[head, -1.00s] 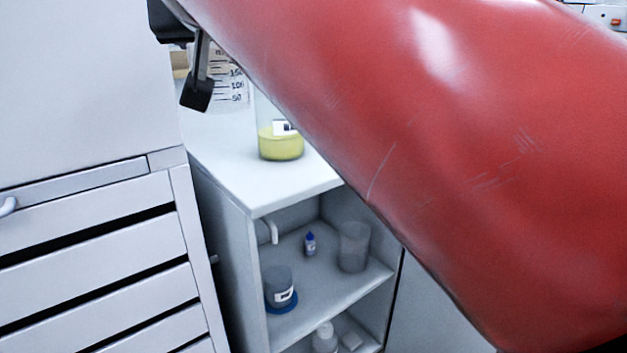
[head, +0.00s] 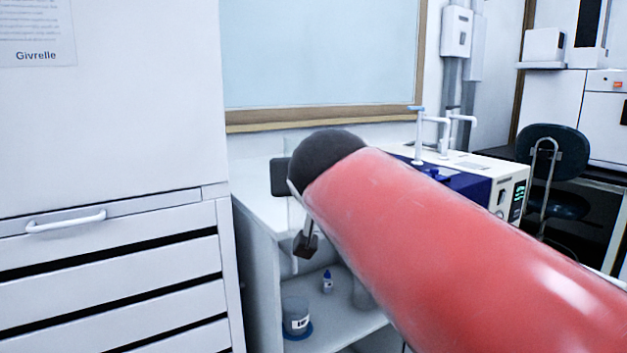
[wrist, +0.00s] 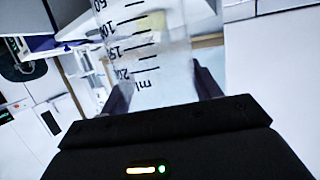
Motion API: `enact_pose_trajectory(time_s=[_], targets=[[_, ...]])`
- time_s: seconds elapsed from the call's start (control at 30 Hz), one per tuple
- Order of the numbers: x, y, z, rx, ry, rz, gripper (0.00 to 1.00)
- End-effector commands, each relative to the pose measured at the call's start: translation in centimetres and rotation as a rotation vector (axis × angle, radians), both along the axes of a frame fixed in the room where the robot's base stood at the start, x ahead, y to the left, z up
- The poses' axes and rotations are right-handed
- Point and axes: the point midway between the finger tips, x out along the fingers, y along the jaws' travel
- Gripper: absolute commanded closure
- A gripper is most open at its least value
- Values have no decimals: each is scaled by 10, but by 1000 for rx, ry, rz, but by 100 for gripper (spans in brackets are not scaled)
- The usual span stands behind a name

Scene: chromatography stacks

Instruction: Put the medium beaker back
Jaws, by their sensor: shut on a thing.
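My gripper (wrist: 162,85) is shut on a clear graduated beaker (wrist: 150,45), with one dark finger on each side of it in the wrist view. The beaker's marks run from 50 to 200 ml and read upside down there. It looks empty. In the head view, my red arm hides most of the gripper and beaker; a dark finger shows at its lower left, in front of the white cabinet (head: 258,203). I cannot tell how far the beaker is from the cabinet top.
Below the top, a shelf holds a small blue-capped bottle (head: 327,284), a labelled grey jar (head: 296,318) and a partly hidden clear vessel (head: 362,296). A drawer unit (head: 110,265) stands close at left. A blue-and-white instrument (head: 500,190) is at right, behind my arm.

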Motion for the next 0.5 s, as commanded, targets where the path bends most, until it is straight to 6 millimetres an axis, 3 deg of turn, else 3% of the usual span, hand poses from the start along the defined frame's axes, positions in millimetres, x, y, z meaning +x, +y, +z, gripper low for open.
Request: enact_pose_trajectory(time_s=[0.17,0.27,0.5], targets=[[23,-34,-55,-3,7,-27,67],[39,-58,-99,-4,16,-41,67],[86,-127,-222,15,35,-60,67]])
